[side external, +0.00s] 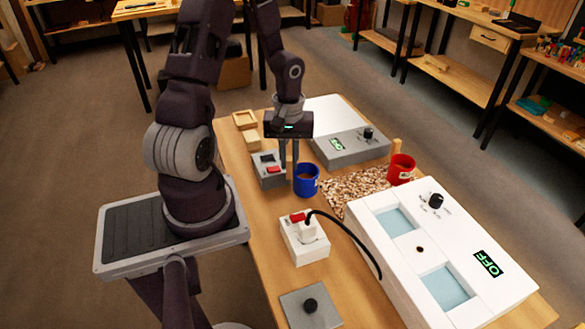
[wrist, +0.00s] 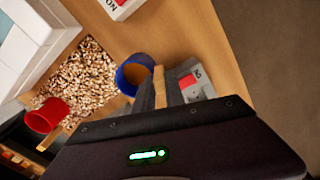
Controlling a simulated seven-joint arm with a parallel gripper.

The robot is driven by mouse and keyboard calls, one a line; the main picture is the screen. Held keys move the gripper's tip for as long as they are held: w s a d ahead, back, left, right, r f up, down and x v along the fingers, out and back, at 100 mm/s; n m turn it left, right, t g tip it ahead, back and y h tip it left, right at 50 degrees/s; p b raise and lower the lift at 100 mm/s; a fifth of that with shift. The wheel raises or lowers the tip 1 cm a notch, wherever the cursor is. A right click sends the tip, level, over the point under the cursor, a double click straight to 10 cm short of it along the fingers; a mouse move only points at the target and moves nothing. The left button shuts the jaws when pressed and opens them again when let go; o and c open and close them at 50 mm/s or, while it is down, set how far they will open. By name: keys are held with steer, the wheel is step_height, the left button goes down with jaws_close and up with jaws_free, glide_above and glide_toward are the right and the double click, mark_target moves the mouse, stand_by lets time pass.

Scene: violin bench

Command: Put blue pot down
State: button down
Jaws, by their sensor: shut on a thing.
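The blue pot (side external: 307,181) is near the middle of the bench, beside a grey switch box. It also shows in the wrist view (wrist: 121,75), with a brown inside. A light wooden piece (wrist: 158,78), seemingly its handle, sits between the fingers. My gripper (side external: 289,182) points down at the pot's left side and is shut on this piece; it also shows in the wrist view (wrist: 160,88). The pot looks about upright. I cannot tell whether its base touches the bench, as its underside is hidden.
The red pot (side external: 401,169) stands at the right end of the speckled mat (side external: 352,190). A grey switch box (side external: 268,170) is left of the gripper.

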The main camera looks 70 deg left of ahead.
step_height(320, 180, up, 8)
steer(key=shift+r, duration=0.2)
steer(key=shift+w+r, duration=0.1)
steer(key=shift+w, duration=0.05)
steer(key=w+d+m, duration=0.3)
steer(key=w+m, duration=1)
steer(key=w, duration=0.3)
step_height(320, 180, down, 9)
steer(key=shift+w+a+f, duration=0.2)
steer(key=shift+w, duration=0.05)
steer(key=c, duration=1.4)
jaws_free()
steer(key=shift+f, duration=0.1)
